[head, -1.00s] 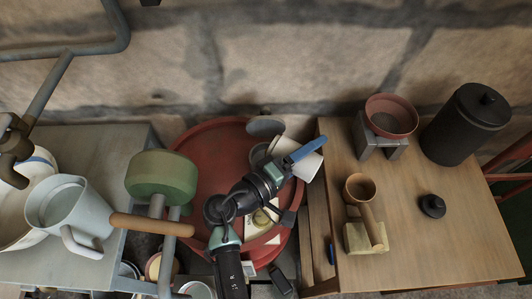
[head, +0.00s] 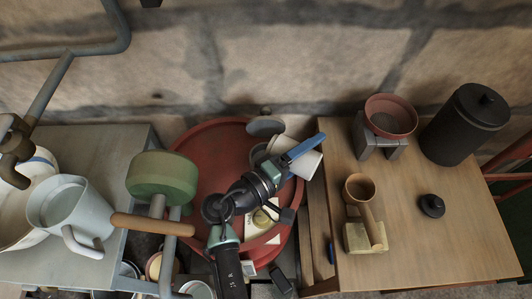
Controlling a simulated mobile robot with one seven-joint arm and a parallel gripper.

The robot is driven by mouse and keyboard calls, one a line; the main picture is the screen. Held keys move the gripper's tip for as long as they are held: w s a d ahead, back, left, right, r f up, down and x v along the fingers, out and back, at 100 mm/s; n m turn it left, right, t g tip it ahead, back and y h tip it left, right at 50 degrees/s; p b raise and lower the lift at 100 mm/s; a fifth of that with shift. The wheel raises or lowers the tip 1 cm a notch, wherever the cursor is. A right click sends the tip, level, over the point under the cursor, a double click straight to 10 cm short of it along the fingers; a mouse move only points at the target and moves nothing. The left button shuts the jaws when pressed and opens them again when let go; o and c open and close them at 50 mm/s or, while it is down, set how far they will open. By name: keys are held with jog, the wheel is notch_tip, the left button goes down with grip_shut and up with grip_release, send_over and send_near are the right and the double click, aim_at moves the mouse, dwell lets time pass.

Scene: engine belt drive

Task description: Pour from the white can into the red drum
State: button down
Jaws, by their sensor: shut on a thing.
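The red drum (head: 205,138) stands against the stone wall between the two tables, its round top facing up. My gripper (head: 284,160) is over the right side of the drum. It is shut on the white can (head: 309,163), which is tilted and partly hidden behind the blue fingers. A grey round lid or cap (head: 266,127) shows at the drum's back edge, beside the can. The can's opening and any flow from it cannot be made out. Labels on the drum are partly covered by my arm.
A green roller (head: 162,177) with a wooden handle stands left of the drum. A pale jug (head: 70,208) is on the left table. The right table (head: 440,249) holds a red bowl (head: 390,116) on a stand, a black canister (head: 467,124) and a wooden cup (head: 359,187).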

jog(key=shift+r, duration=0.15)
jog(key=shift+w+a+f+n+h+b, duration=0.2)
jog(key=shift+n+h+b, duration=0.2)
jog(key=shift+n, duration=0.4)
dwell(0.8)
jog(key=shift+a+r+n, duration=0.15)
jog(key=shift+r+n, duration=0.1)
jog(key=shift+n, duration=0.15)
